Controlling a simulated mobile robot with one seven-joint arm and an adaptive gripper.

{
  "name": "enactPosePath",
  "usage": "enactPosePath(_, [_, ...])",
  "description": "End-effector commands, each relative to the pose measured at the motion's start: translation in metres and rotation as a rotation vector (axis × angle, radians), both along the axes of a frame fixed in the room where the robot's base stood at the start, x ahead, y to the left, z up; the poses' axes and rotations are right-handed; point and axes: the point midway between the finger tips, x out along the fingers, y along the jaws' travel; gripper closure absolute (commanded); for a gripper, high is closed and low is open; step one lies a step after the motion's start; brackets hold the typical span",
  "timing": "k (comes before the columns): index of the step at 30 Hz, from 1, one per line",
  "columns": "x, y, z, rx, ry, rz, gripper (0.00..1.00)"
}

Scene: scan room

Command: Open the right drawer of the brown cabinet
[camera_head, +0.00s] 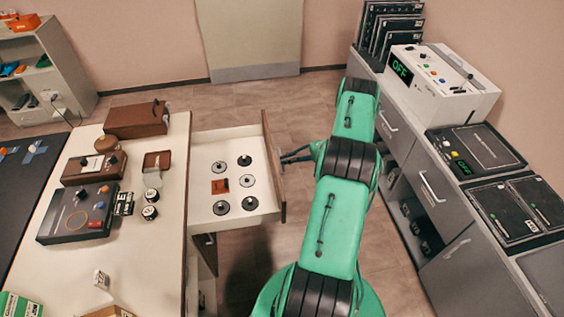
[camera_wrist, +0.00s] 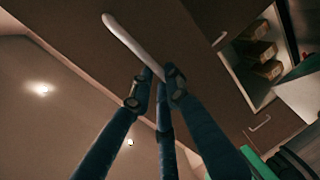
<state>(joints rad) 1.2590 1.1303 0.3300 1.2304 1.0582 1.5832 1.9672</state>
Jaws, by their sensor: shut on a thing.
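The brown cabinet (camera_head: 190,215) has a white top and brown sides and stands left of centre in the head view. A drawer (camera_head: 237,140) on its right side is pulled out, with a white inside and a brown front. Several dark round pieces and an orange-brown square block (camera_head: 220,186) lie in it. My gripper (camera_head: 290,156) is at the outer side of the drawer front, partly hidden by my arm. In the wrist view my gripper (camera_wrist: 156,77) is shut on the lower end of a pale bar handle (camera_wrist: 125,34) on a brown front.
On the cabinet top stand a brown box (camera_head: 136,120), a dark device (camera_head: 78,212) and small items. A grey counter (camera_head: 470,270) with a white OFF machine (camera_head: 440,82) stands on the right. Floor shows between the drawer and the counter, partly covered by my arm.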

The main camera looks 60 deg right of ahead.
Motion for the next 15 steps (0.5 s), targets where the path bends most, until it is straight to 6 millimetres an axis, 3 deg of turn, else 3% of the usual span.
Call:
enactPosePath(8, [0.0000,0.0005,-0.0012,0.000,0.001,0.000,1.00])
enactPosePath(9, [0.0001,0.0006,-0.0011,0.000,0.001,0.000,0.77])
enactPosePath(11, [0.0001,0.0006,-0.0011,0.000,0.001,0.000,0.65])
enactPosePath(15, [0.0002,0.0005,-0.0006,0.000,0.001,0.000,0.65])
